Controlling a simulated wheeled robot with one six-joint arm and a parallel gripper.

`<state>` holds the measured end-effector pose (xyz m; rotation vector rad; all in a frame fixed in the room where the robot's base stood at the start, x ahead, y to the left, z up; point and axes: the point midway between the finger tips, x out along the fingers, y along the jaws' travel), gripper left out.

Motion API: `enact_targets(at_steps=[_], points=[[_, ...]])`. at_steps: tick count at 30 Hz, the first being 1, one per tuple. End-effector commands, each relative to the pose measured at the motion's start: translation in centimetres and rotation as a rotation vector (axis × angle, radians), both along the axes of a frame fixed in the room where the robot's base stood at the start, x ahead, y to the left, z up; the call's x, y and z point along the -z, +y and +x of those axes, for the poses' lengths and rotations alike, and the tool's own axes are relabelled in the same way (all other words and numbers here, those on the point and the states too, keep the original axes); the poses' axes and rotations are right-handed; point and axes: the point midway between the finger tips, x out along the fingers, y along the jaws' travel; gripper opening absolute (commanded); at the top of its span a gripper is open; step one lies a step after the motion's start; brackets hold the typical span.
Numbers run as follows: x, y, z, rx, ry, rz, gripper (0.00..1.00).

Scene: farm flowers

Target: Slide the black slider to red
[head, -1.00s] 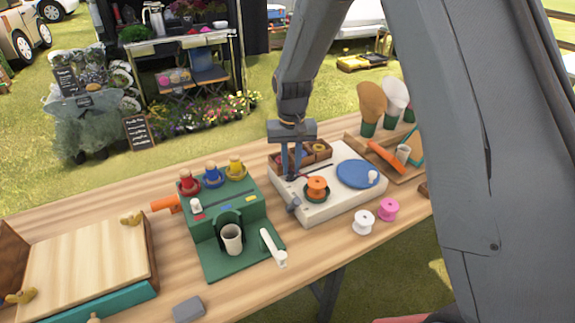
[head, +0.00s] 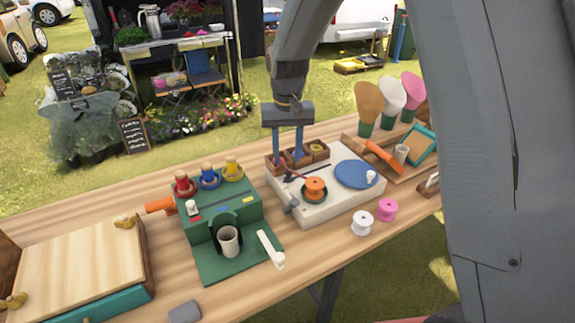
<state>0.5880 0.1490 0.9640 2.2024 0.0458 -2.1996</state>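My gripper (head: 287,157) points down over the back left of the white board (head: 330,203). Its two fingers are apart, with nothing visible held between them. The fingertips are close to the small wooden tray (head: 318,149); whether they touch it I cannot tell. The green box (head: 222,228) stands left of my gripper.
Red, blue and yellow knobs (head: 209,178) stand on the green box. The white board carries an orange spool (head: 315,189) and a blue disc (head: 355,174). White (head: 362,223) and pink (head: 387,209) spools lie in front.

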Motion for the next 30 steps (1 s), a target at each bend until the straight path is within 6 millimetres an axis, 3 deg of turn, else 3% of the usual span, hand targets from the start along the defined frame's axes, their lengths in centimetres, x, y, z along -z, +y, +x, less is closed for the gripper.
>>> enact_targets(at_steps=[7, 20, 23, 25, 30], points=[[-2.7, 0.0, 0.0, 0.000, 0.000, 0.000, 0.36], [-3.1, -0.4, -0.4, 0.001, -0.002, 0.001, 0.36], [-3.2, -2.4, -2.1, 0.008, -0.011, 0.002, 0.36], [-3.3, -4.5, -4.2, 0.014, -0.022, 0.005, 0.36], [-2.9, -9.9, -11.4, 0.028, -0.059, 0.007, 0.36]])
